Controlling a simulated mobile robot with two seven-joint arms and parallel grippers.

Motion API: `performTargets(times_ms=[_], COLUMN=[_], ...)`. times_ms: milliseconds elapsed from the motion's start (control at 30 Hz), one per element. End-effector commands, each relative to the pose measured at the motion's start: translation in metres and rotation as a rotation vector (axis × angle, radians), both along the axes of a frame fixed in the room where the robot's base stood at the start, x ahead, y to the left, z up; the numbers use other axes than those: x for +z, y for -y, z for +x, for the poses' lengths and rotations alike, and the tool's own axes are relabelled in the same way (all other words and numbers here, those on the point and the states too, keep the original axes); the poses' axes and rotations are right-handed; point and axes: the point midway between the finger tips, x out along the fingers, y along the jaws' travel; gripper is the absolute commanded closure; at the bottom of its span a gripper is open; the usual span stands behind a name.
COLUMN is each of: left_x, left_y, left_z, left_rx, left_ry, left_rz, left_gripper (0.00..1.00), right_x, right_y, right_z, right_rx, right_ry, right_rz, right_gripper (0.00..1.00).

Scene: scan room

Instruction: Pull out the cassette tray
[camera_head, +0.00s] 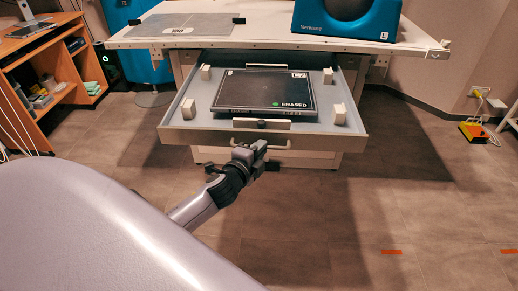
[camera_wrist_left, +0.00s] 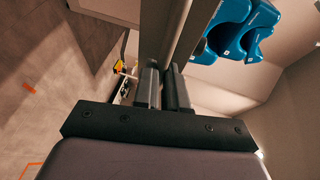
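The cassette tray (camera_head: 180,131) is a grey drawer under the white table, standing out towards me with its inside showing. A flat black cassette (camera_head: 262,90) marked ERASED lies in it between several small pale blocks. A thin bar handle (camera_head: 281,147) runs along the tray's front. My left gripper (camera_head: 252,153) is at this handle, left of its right end, and covers part of it. In the left wrist view the fingers (camera_wrist_left: 164,88) are close together around a narrow grey bar, which looks like the handle. My right gripper is in neither view.
The white table (camera_head: 270,42) carries a blue head holder (camera_head: 346,18) and a grey plate (camera_head: 180,25). A wooden desk (camera_head: 38,40) stands at the left. A yellow-red device (camera_head: 473,131) lies on the floor at the right. The floor before the tray is clear.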

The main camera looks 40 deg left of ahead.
Motion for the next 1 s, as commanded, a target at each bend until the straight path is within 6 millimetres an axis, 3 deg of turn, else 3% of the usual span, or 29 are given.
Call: performTargets(times_ms=[33,67,100,467,1000], left_x=[0.001,0.001,0.001,0.002,0.013], left_y=[-0.002,-0.002,-0.002,-0.001,0.009], left_z=[0.001,0.001,0.001,-0.002,-0.063], left_rx=[0.002,0.002,0.002,0.002,0.001], left_ry=[0.003,0.003,0.002,0.002,0.001], left_rz=[0.002,0.002,0.002,0.001,0.001], left_gripper=[0.76,0.66,0.63,0.63,0.63], right_x=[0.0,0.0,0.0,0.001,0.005], right_y=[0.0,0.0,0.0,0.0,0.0], right_z=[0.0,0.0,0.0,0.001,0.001], right_rx=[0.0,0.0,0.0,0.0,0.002], right_ry=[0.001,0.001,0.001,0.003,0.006], right_rz=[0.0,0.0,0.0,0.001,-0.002], right_gripper=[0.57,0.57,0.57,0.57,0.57])
